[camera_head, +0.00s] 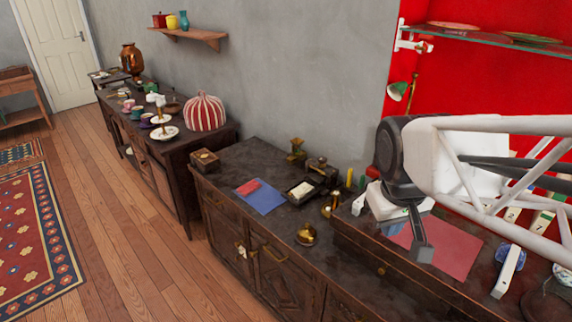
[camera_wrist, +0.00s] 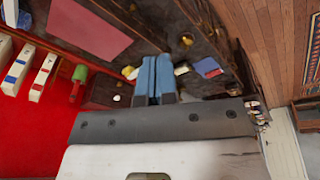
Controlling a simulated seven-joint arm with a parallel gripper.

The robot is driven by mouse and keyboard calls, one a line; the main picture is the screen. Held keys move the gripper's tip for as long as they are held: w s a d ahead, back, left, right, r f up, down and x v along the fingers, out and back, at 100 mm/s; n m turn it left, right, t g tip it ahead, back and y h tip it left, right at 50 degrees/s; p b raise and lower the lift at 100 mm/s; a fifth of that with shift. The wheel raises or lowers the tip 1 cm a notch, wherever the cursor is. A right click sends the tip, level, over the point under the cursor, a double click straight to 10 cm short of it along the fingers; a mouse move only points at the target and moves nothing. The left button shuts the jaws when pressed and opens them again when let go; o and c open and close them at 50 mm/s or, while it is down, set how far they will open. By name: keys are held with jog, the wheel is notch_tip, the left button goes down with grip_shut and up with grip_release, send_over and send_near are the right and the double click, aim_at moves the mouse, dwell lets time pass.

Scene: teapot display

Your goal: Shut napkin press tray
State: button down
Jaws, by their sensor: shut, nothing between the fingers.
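The napkin press (camera_head: 320,167) appears to be a small dark box with brass on top, on the dark cabinet near the wall. Its tray (camera_head: 301,190) sticks out at the front, with a white napkin-like piece inside. My gripper (camera_head: 422,252) is shut and empty, to the right of the press, above the red mat on the raised desk. In the wrist view my gripper's blue-grey fingers (camera_wrist: 155,72) are together. A small pale item right beside them may be the tray, but it is too small to tell.
A blue cloth (camera_head: 260,195) lies left of the tray. A brass bell-like object (camera_head: 307,235) stands in front, and a brass stand (camera_head: 329,206) stands to the right. A wooden box (camera_head: 204,160) is at the left end. A red mat (camera_head: 446,249) lies below my gripper.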

jog(key=w+a+f+n+h, duration=0.1)
jog(key=w+a+f+n, duration=0.2)
jog(key=w, duration=0.7)
jog(key=w+a+f+n, duration=0.1)
jog(key=w+a+n, duration=0.25)
jog(key=w, duration=0.65)
jog(key=w+a+f+n+h, duration=0.1)
jog(key=w+a+n, duration=0.25)
jog(key=w, duration=0.65)
jog(key=w+a+f+n, duration=0.6)
jog(key=w+a+f, duration=0.2)
jog(key=w+f, duration=0.3)
jog(key=w+a+f+n+h, duration=0.1)
jog(key=w+a+f+n, duration=0.4)
jog(key=w+a+f, duration=0.3)
notch_tip(320, 180, down, 4)
jog(key=w, duration=0.3)
jog(key=shift+a+n, duration=0.4)
jog(key=shift+f, duration=0.15)
